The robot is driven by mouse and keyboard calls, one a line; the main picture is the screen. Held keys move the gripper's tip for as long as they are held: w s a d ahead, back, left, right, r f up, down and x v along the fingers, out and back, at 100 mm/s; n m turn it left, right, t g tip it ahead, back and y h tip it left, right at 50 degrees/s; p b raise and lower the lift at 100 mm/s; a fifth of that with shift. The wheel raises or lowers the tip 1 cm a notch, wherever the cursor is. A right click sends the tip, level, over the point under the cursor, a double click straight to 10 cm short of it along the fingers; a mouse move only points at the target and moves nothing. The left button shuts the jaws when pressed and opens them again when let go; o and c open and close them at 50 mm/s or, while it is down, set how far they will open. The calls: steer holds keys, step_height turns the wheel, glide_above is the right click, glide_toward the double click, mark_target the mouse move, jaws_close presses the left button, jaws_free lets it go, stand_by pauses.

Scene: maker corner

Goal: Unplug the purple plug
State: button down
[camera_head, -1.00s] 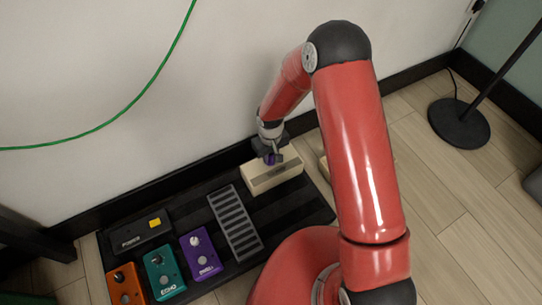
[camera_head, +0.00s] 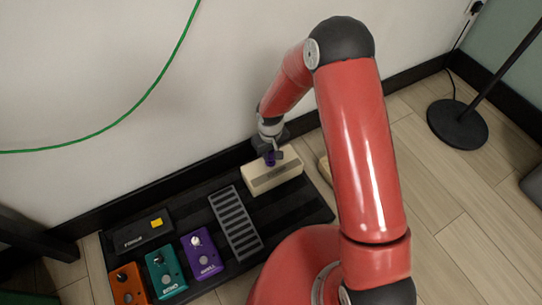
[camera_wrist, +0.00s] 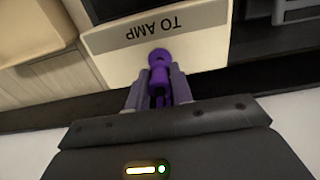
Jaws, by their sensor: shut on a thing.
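The purple plug (camera_wrist: 160,62) is between the two fingers of my gripper (camera_wrist: 158,90) in the wrist view. My gripper is shut on it. The plug's far end meets the face of a cream box (camera_wrist: 100,42) marked "TO AMP", and I cannot tell how deep it sits. In the head view my gripper (camera_head: 272,155) is at the back of the cream box (camera_head: 272,179), with a bit of the purple plug (camera_head: 270,159) showing under it. The box stands on the black pedalboard (camera_head: 296,211).
Orange (camera_head: 128,285), teal (camera_head: 166,273) and purple (camera_head: 202,253) pedals, a black pedal (camera_head: 140,236) and a grey ribbed pedal (camera_head: 236,222) share the board. The wall is close behind. A lamp base (camera_head: 458,123) stands at right. A green cable (camera_head: 135,112) hangs on the wall.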

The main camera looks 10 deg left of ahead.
steer(key=shift+r+p, duration=1.05)
steer(key=shift+r, duration=0.8)
steer(key=d+r+m+p, duration=0.3)
steer(key=d+r, duration=0.4)
steer(key=d, duration=0.4)
steer(key=w+d+r+m+p, duration=0.1)
steer(key=d+r+m+p, duration=0.3)
steer(key=d+r, duration=0.4)
steer(key=d, duration=0.4)
